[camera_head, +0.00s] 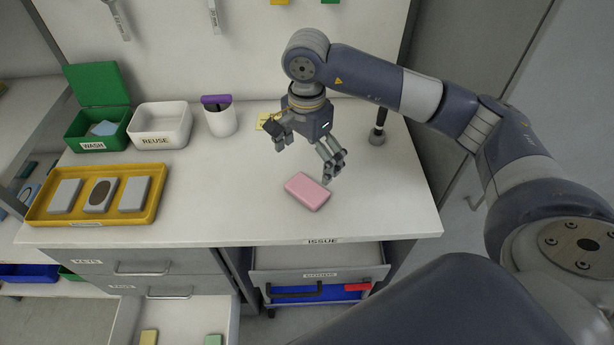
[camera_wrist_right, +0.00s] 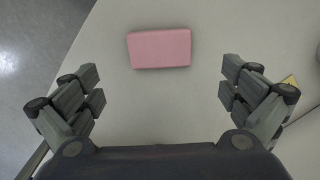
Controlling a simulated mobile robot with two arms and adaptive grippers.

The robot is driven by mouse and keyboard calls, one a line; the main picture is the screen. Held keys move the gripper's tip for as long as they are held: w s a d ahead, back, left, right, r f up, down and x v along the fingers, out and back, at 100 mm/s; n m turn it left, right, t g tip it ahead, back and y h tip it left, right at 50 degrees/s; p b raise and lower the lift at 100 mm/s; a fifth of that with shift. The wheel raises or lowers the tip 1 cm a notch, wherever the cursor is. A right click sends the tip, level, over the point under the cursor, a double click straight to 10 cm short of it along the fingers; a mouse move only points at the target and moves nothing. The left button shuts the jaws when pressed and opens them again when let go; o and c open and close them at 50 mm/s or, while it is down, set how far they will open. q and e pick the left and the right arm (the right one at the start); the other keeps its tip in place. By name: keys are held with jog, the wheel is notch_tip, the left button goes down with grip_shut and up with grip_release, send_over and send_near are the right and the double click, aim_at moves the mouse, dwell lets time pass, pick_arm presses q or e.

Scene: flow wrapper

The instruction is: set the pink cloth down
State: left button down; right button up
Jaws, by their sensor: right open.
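The pink cloth (camera_head: 307,191) is a flat folded block lying on the white worktop near its front edge. It also shows in the right wrist view (camera_wrist_right: 159,48), ahead of the fingers and touching neither. My right gripper (camera_head: 310,160) is open and empty, just behind and above the cloth in the head view. Its two fingers stand wide apart in the right wrist view (camera_wrist_right: 162,88). My left gripper is in neither view.
A yellow tray (camera_head: 96,220) with several grey blocks lies at the left. Behind it stand a green WASH box (camera_head: 97,144), a white REUSE bin (camera_head: 160,144) and a white cup (camera_head: 221,122). A dark upright tool (camera_head: 378,127) stands right. Worktop around the cloth is clear.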

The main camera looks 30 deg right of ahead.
jog(key=shift+r, duration=1.6)
jog(key=shift+f, duration=0.1)
